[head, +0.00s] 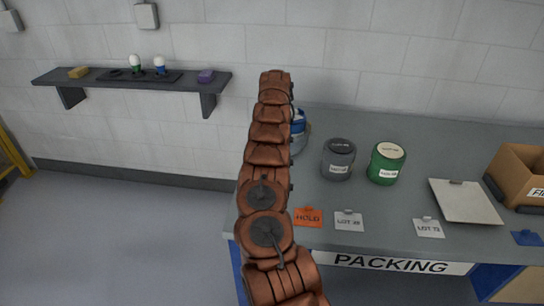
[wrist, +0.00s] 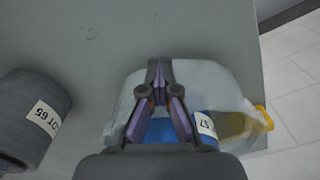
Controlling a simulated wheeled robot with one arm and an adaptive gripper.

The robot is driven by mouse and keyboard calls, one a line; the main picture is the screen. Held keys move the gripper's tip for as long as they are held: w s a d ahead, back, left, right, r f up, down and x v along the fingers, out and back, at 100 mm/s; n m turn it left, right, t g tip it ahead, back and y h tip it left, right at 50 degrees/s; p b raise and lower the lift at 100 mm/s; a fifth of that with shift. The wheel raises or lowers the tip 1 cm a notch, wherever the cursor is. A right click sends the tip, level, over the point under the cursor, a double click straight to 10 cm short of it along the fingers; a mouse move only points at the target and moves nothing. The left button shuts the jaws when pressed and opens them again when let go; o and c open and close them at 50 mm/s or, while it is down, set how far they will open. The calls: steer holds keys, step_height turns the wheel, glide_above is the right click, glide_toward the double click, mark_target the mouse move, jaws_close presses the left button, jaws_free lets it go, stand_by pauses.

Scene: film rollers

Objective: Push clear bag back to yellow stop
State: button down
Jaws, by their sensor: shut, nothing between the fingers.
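The clear bag (wrist: 215,85) lies on the grey table under my gripper in the wrist view, with a blue roll (wrist: 160,130) and a white label in it. My gripper (wrist: 158,68) is shut and empty, its purple fingers over the bag; I cannot tell whether they touch it. A yellow piece (wrist: 264,117), which may be the yellow stop, shows at the bag's right side, partly through the film. In the head view the bag (head: 300,141) is mostly hidden behind my arm, and my gripper is not visible there.
A dark grey roll (wrist: 32,118) stands left of the bag in the wrist view. The packing table (head: 390,220) also holds a green roll (head: 386,165), tags, a clipboard (head: 465,201) and a cardboard box (head: 520,172). A wall shelf (head: 135,84) is at left.

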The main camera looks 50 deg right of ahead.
steer(key=shift+d, duration=0.45)
steer(key=shift+f+p, duration=0.15)
steer(key=shift+p, duration=0.25)
steer(key=shift+a+f+p, duration=0.1)
steer(key=shift+f+p, duration=0.1)
steer(key=shift+p, duration=0.2)
steer(key=shift+s+f, duration=0.1)
steer(key=shift+p, duration=0.4)
steer(key=shift+w+a+f+p, duration=0.15)
steer(key=shift+w+a+p, duration=0.1)
steer(key=shift+w+p, duration=0.15)
